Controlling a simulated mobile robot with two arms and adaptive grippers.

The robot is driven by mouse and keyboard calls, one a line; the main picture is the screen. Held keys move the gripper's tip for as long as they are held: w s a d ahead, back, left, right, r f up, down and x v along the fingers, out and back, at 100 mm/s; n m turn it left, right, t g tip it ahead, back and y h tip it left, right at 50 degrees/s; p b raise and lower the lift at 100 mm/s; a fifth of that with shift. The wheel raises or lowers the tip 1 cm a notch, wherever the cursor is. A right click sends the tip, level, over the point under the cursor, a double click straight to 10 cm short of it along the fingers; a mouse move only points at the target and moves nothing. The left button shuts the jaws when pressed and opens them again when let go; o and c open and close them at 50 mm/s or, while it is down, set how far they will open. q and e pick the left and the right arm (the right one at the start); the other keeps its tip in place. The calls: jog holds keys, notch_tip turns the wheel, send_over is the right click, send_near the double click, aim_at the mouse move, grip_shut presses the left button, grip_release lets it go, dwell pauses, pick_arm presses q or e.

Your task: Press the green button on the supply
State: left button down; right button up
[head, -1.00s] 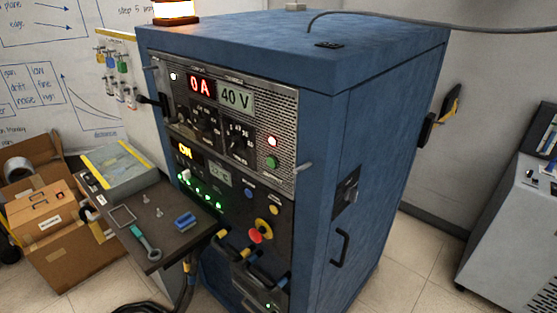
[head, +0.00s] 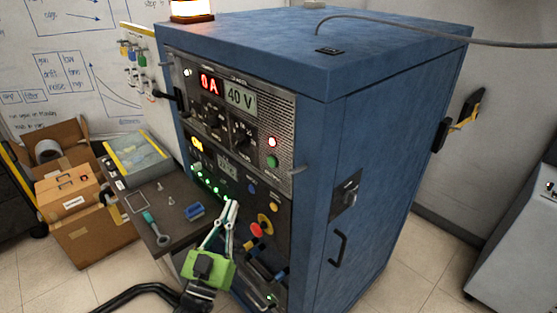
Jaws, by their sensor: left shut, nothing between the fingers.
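The supply is a blue cabinet (head: 400,110) with a dark front panel. Its displays read 0 A and 40 V. The green button (head: 272,161) sits at the right of the upper panel, below a lit red button or lamp (head: 272,142). My left gripper (head: 232,204) is in front of the lower panel, left of the yellow-ringed red knob (head: 256,229). Its fingers point up and are shut with nothing between them. It is below and left of the green button, apart from it. My right gripper is not in view.
Cardboard boxes (head: 92,232) stand at left. A grey cable lies over the cabinet top.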

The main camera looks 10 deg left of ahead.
aim_at(272, 162)
pick_arm(q)
notch_tip(272, 162, up, 9)
jog(key=s+t, duration=0.2)
jog(key=shift+d, duration=0.35)
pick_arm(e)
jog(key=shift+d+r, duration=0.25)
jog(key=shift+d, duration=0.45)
pick_arm(q)
jog(key=shift+f, duration=0.1)
jog(key=w+d+b, duration=0.2)
jog(key=w+d, duration=0.3)
jog(key=w, duration=0.2)
jog(key=shift+d, duration=0.25)
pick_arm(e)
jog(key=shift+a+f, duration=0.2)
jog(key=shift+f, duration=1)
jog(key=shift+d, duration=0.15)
pick_arm(q)
jog(key=shift+w+d, duration=0.1)
jog(key=shift+w+d, duration=0.2)
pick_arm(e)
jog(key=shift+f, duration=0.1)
